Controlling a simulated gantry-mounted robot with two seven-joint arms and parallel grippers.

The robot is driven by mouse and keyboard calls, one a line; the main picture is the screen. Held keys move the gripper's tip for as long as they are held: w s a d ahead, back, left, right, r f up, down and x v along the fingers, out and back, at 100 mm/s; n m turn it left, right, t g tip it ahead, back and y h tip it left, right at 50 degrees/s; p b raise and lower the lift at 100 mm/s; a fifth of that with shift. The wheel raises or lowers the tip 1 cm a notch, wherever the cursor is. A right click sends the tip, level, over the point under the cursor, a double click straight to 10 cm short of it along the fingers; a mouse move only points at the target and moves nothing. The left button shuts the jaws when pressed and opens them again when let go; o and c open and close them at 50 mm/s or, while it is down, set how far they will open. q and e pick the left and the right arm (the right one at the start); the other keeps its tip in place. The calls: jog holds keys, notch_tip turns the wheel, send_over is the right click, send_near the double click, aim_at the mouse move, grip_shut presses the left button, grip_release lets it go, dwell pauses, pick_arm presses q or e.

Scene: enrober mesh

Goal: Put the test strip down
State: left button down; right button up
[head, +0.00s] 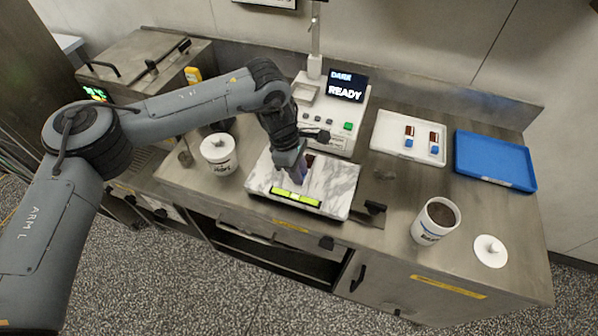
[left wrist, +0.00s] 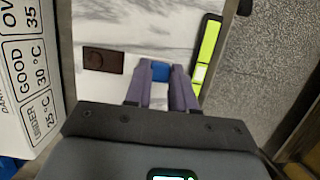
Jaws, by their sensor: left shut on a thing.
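My left gripper (head: 292,172) points down over the white marble slab (head: 340,187). In the left wrist view its two purple-grey fingers (left wrist: 163,88) are shut on the blue tab of the test strip (left wrist: 160,70). The strip's brown patch (left wrist: 103,62) sticks out to the left, over the marble; it also shows dark beside the fingers in the head view (head: 310,158). The strip is at or very close to the slab; I cannot tell whether it touches. My right gripper is not in view.
A yellow-green bar (head: 296,197) lies along the slab's front edge. Behind stands a machine with a screen (head: 347,87) reading "DARK READY". Right are a white tray (head: 385,150) with two strips, a blue tray (head: 493,162), an open tub (head: 433,229) and a lid (head: 490,252). A lidded tub (head: 219,160) stands left.

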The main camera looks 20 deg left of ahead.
pick_arm(q)
jog(key=shift+f, duration=0.3)
jog(key=c, duration=0.9)
grip_release()
jog(key=shift+c, duration=0.2)
jog(key=shift+r, duration=0.15)
jog(key=p+v, duration=0.1)
jog(key=v, duration=1.1)
jog(key=shift+p, duration=0.4)
jog(key=shift+r, duration=0.1)
